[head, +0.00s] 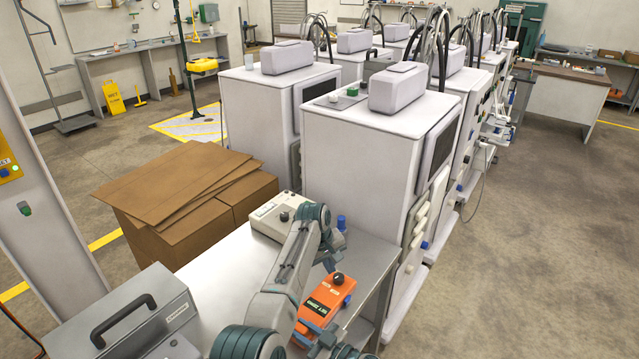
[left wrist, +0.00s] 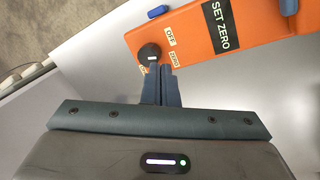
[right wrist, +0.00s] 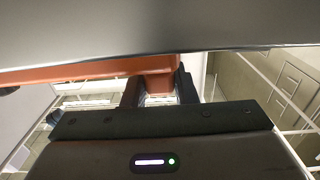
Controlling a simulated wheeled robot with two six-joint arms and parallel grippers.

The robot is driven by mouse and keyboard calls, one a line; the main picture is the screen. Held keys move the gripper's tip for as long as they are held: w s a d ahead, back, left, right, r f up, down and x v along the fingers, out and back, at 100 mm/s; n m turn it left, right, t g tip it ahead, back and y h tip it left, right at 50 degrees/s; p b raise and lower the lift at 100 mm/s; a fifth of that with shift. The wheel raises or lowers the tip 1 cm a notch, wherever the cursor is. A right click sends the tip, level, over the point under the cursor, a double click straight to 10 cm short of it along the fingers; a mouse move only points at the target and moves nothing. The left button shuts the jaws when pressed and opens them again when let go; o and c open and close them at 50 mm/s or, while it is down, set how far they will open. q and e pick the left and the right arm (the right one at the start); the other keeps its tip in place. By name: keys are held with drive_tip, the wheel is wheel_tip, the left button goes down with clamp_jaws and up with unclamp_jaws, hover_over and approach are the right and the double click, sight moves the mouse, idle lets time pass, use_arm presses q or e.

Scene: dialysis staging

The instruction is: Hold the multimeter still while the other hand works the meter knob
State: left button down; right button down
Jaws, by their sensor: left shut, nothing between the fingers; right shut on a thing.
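The orange multimeter (head: 318,306) lies at the table's front right, with a black "SET ZERO" label. Its round black knob (head: 337,279) is at the far end; it also shows in the left wrist view (left wrist: 149,53), near "OFF" and "ZERO" labels. My left gripper (left wrist: 161,70) is shut and empty, its fingertips right beside the knob; I cannot tell whether they touch it. My right gripper (right wrist: 158,88) is shut on the orange multimeter body (right wrist: 110,70), below a grey edge that hides much of the view. In the head view the right gripper is partly hidden at the bottom.
The table (head: 222,268) also holds a beige instrument (head: 270,215), a blue-capped item (head: 341,223) and a grey case (head: 125,315). Cardboard boxes (head: 190,200) stand behind its left side. White dialysis machines (head: 365,160) stand close behind. Floor at right is clear.

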use_arm(q)
drive_tip(key=shift+r, duration=0.1)
drive_tip(key=shift+a+x, duration=0.15)
drive_tip(key=shift+x, duration=0.85)
drive_tip(key=shift+a+x, duration=0.2)
drive_tip(key=shift+x, duration=0.8)
drive_tip(key=shift+a+x, duration=0.15)
drive_tip(key=shift+x, duration=0.85)
drive_tip(key=shift+s, duration=0.15)
drive_tip(key=shift+d, duration=0.2)
drive_tip(key=shift+a+f, duration=0.15)
drive_tip(key=shift+f, duration=0.1)
drive_tip(key=shift+a, duration=0.15)
wheel_tip(320, 180, up, 6)
drive_tip(key=shift+s+r, duration=0.1)
